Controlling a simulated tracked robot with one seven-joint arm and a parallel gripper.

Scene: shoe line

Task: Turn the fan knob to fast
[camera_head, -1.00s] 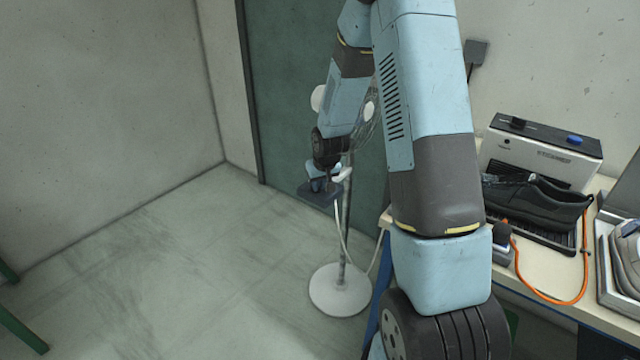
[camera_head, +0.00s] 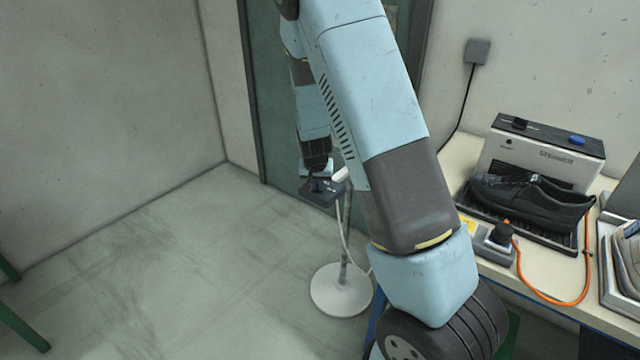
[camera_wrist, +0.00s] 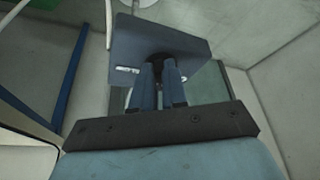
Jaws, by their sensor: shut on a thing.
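The fan stands on the floor with a round white base (camera_head: 341,290) and a thin pole (camera_head: 346,235). A dark control box (camera_head: 326,194) sits on the pole; it fills the upper middle of the wrist view (camera_wrist: 150,35). My gripper (camera_head: 316,180) is at the box. In the wrist view its two blue fingers (camera_wrist: 160,72) are shut on a dark round knob (camera_wrist: 158,59) on the box face. The knob's setting cannot be told. The fan head is hidden behind my arm.
A bench (camera_head: 462,152) on the right bears a steamer (camera_head: 545,150), a black shoe (camera_head: 530,200), a grey box with a black knob (camera_head: 497,245) and an orange cable (camera_head: 540,295). A white cord hangs by the fan pole.

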